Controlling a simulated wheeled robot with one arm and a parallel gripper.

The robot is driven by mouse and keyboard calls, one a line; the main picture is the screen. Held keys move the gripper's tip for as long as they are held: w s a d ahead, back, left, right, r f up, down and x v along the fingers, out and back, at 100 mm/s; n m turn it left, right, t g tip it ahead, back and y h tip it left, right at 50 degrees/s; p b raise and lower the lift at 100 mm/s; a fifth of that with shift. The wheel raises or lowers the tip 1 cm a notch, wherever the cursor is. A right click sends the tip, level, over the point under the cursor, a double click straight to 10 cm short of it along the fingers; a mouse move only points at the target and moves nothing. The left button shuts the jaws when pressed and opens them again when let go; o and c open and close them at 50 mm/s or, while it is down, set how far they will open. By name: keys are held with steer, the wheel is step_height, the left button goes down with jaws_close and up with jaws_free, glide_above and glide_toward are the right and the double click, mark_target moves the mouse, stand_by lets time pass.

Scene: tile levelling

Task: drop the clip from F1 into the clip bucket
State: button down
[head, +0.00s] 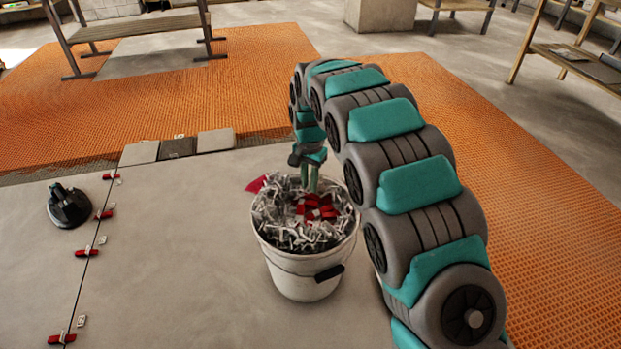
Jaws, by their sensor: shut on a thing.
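The clip bucket (292,279) is a white pail with a black handle grip, standing on the grey tiled floor. It is filled with grey-white clips and several red pieces (318,207). My gripper (309,186) points down over the bucket's opening, its green fingers at the level of the contents. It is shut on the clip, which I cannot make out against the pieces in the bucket. Whether the held clip touches the heap I cannot tell.
Several red wedges with white clips, such as the nearest one (63,338), sit along the tile seam at left. A black suction cup tool (68,206) stands left of the seam. Small tile samples (177,148) lie at the tile edge, before orange matting (60,115).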

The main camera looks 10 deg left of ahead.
steer(key=shift+f+b, duration=0.65)
steer(key=shift+f, duration=2.35)
steer(key=c, duration=0.7)
jaws_free()
steer(key=shift+r, duration=0.2)
step_height(320, 180, up, 7)
steer(key=shift+f, duration=0.15)
steer(key=shift+r, duration=0.4)
